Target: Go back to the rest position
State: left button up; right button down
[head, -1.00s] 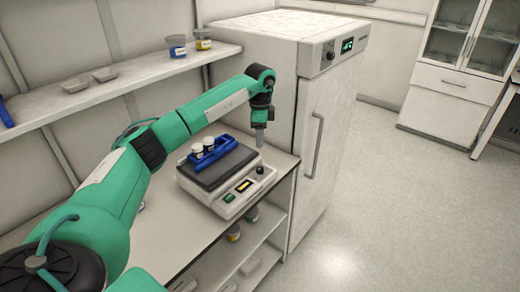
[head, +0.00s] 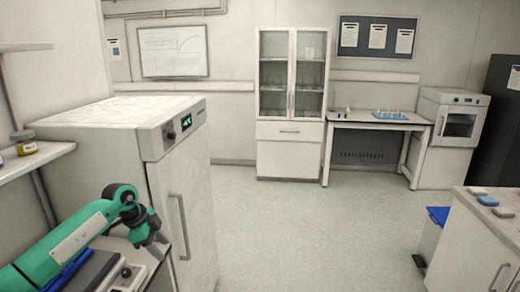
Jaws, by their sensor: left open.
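My left arm, green, comes in from the lower left. My left gripper (head: 159,244) is dark grey, open and empty, in front of the white cabinet's left part and beside its door. Below it is the bench device, with a dark plate (head: 92,272) and a control panel with a knob (head: 127,274). Part of a blue rack (head: 72,268) shows at the plate's edge, mostly hidden by my arm. My right gripper is not in view.
The white cabinet (head: 118,115) with a green display stands close on the right of the bench. A shelf (head: 38,157) with a small jar (head: 26,143) is at the left. A counter (head: 482,225) and blue-lidded bin (head: 433,228) stand at the right. The middle floor is clear.

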pick_arm(q)
jog(key=s+d+f+m+t+h, duration=0.1)
jog(key=d+h, duration=0.1)
jog(key=d, duration=0.4)
jog(key=s+d+f+m+h, duration=0.1)
jog(key=d+m+h, duration=0.15)
jog(key=d, duration=0.35)
jog(key=s+d+r+n+t+h, duration=0.45)
jog(key=d+r+t+h, duration=0.3)
jog(key=d+t, duration=0.3)
jog(key=s+a+f+n+t+y, duration=0.3)
jog(key=s+a+f+n+y, duration=0.8)
jog(key=n+y, duration=0.4)
jog(key=s+a+f+m+g, duration=0.15)
jog(key=s+f+g, duration=0.5)
jog(key=s, duration=0.65)
jog(key=s+a+f+m+g, duration=0.1)
jog(key=s+a+f+g, duration=0.1)
jog(key=s+f+g, duration=0.75)
jog(key=s+f+t, duration=0.2)
jog(key=s+f, duration=0.1)
jog(key=f, duration=2.4)
jog(key=s+a+f+g+y, duration=0.1)
jog(key=s+a+f, duration=0.2)
jog(key=s+f, duration=1.6)
jog(key=shift+f, duration=0.45)
